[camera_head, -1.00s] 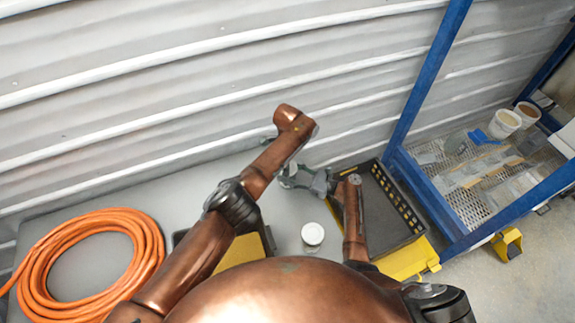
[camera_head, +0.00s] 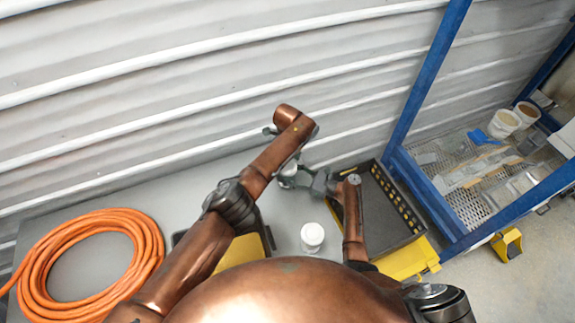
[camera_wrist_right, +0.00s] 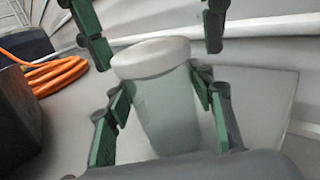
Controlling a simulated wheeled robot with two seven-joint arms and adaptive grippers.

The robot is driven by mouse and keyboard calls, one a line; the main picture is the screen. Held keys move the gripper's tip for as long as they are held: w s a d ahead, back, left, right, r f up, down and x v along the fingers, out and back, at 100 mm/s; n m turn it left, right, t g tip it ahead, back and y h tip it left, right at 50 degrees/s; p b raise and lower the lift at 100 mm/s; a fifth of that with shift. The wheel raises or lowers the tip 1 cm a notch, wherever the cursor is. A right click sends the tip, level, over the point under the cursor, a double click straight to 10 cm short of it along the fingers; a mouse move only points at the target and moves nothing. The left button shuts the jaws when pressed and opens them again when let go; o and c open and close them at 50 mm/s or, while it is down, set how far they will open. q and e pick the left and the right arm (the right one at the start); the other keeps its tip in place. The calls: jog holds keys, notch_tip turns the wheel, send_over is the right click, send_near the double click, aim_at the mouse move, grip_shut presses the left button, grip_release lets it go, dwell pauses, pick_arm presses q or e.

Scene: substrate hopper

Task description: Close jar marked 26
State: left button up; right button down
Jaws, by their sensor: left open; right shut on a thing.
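A pale translucent jar (camera_wrist_right: 168,110) with a white lid (camera_wrist_right: 150,57) on its top is in the right wrist view. It leans slightly in the picture. No number is readable, and I cannot tell how tightly the lid sits. My right gripper (camera_wrist_right: 162,98) is shut on the jar's body. In the head view the held jar (camera_head: 288,169) shows only partly beside my arm. My left gripper (camera_wrist_right: 158,47) is open, its fingers apart above and around the lid, seemingly not touching it. In the head view my left arm mostly hides it.
Another white-topped jar (camera_head: 312,235) stands on the grey table (camera_head: 190,190). A coiled orange hose (camera_head: 85,262) lies at left. A black and yellow crate (camera_head: 395,215) is at right, beside a blue-framed rack (camera_head: 428,75). The ribbed wall (camera_head: 200,70) is close behind.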

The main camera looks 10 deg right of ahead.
pick_arm(q)
notch_tip(320, 180, up, 12)
dwell(0.6)
pick_arm(e)
jog(key=c, duration=0.9)
grip_release()
jog(key=shift+o, duration=0.2)
jog(key=shift+d, duration=0.1)
jog(key=v, duration=1.2)
